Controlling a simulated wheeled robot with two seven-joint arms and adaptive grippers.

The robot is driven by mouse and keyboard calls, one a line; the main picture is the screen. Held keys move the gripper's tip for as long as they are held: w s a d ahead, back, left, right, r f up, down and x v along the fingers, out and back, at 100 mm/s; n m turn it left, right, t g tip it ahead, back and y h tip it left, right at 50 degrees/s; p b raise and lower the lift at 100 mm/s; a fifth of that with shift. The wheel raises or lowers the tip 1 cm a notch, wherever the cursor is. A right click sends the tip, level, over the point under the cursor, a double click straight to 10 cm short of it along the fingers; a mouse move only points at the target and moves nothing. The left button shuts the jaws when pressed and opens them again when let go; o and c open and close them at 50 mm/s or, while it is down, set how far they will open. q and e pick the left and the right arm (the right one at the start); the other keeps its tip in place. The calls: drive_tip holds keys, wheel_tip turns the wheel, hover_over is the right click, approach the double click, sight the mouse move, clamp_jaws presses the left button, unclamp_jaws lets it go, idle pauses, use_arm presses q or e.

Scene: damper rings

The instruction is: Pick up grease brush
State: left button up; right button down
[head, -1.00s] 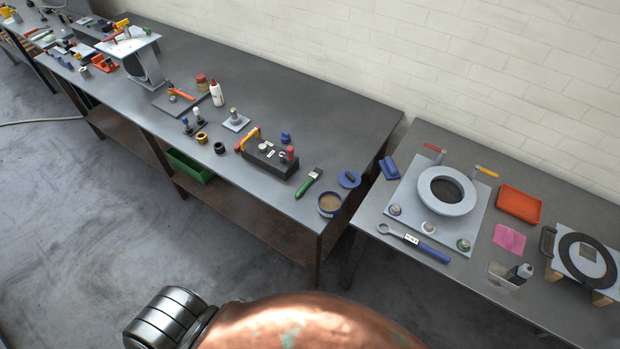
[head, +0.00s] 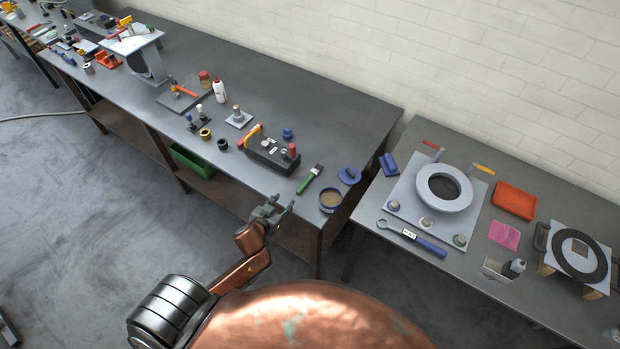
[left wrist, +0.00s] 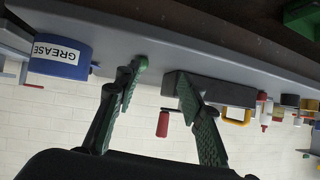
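The grease brush (head: 310,178), with a green handle and a dark head, lies on the long bench near its front right corner. My left gripper (head: 282,201) is at the bench's front edge, nearer to me than the brush and apart from it. In the left wrist view its two green-padded fingers (left wrist: 163,76) are spread with nothing held between them. I cannot clearly tell the brush from the finger there. The blue grease tin (head: 330,200) stands right of the brush and shows its label in the left wrist view (left wrist: 60,57). My right gripper is not in view.
A dark block with a yellow handle (head: 272,155) stands left of the brush. A blue lid (head: 349,175) lies behind the tin. A gap separates this bench from the right table (head: 400,262), which holds a ring on a plate (head: 443,188). A green bin (head: 192,163) sits below.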

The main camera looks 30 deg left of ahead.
sight(304, 184)
use_arm(q)
drive_tip(key=w, duration=0.1)
drive_tip(key=w+t+h, duration=0.1)
drive_tip(key=w+m, duration=0.1)
drive_tip(key=shift+w+d+r+h, duration=0.15)
drive_tip(key=shift+w+d+h, duration=0.1)
drive_tip(key=shift+w+h, duration=0.05)
drive_tip(key=shift+w+d+t+h, duration=0.25)
drive_tip(key=shift+w+t+h, duration=0.15)
drive_tip(key=shift+w+h, duration=0.15)
drive_tip(key=x, duration=0.8)
drive_tip(key=shift+d+r, duration=0.1)
drive_tip(key=shift+d, duration=0.05)
drive_tip(key=shift+c, duration=0.4)
clamp_jaws()
